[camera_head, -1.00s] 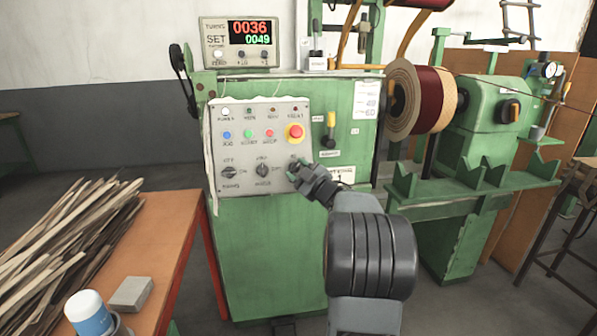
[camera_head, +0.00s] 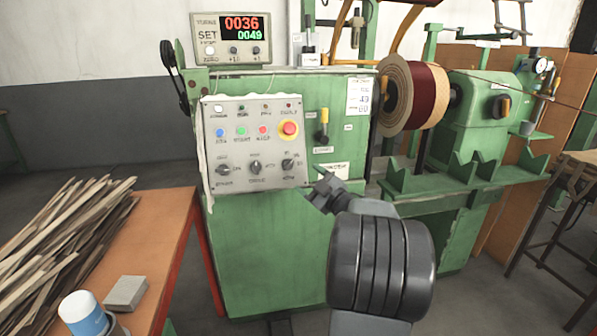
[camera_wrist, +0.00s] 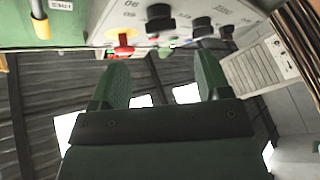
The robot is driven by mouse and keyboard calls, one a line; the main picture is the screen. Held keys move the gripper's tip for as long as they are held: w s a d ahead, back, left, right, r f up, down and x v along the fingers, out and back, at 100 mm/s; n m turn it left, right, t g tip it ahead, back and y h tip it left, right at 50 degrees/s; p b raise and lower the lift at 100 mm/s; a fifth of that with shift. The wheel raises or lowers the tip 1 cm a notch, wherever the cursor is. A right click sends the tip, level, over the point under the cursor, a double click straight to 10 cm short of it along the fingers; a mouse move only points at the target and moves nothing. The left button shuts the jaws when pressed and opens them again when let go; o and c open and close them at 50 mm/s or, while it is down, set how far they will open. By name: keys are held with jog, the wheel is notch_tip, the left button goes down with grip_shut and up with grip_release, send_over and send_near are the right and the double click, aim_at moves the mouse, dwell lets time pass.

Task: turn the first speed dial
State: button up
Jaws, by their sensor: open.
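The grey control panel (camera_head: 257,150) on the green machine carries a row of three dark dials: a left dial (camera_head: 223,170), a middle dial (camera_head: 255,168) and a right dial (camera_head: 288,165). Their lettering is too small to read, so I cannot tell which is the first speed dial. My gripper (camera_head: 320,190) is just right of and below the panel's lower right corner, apart from the dials. In the wrist view my gripper (camera_wrist: 162,78) has its two green fingers spread with nothing between them. The nearest dial (camera_wrist: 160,20) shows above them.
A red stop button (camera_head: 289,129) sits above the right dial and shows in the wrist view (camera_wrist: 122,45). A black-and-yellow lever (camera_head: 322,125) stands right of the panel. An orange table (camera_head: 160,240) with wooden strips (camera_head: 60,240) is at the left.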

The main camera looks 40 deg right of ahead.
jog(key=v, duration=0.6)
dwell(0.5)
jog(key=w+a+r+m+g+h+p, duration=0.4)
jog(key=a+r+m+g+h+p, duration=0.45)
jog(key=p, duration=0.55)
jog(key=s+a+r+g+y+p, duration=0.1)
jog(key=s+a+g+y+p, duration=0.2)
jog(key=s+a, duration=0.4)
jog(key=s+a+r+g+y+p, duration=0.1)
jog(key=s+a+g+y+p, duration=0.3)
jog(key=a, duration=0.9)
jog(key=s+g+p, duration=0.1)
jog(key=s+p, duration=0.2)
jog(key=s, duration=0.1)
jog(key=shift+a+r+p, duration=0.15)
jog(key=shift+r+p, duration=0.15)
jog(key=shift+r, duration=0.05)
jog(key=shift+m, duration=0.35)
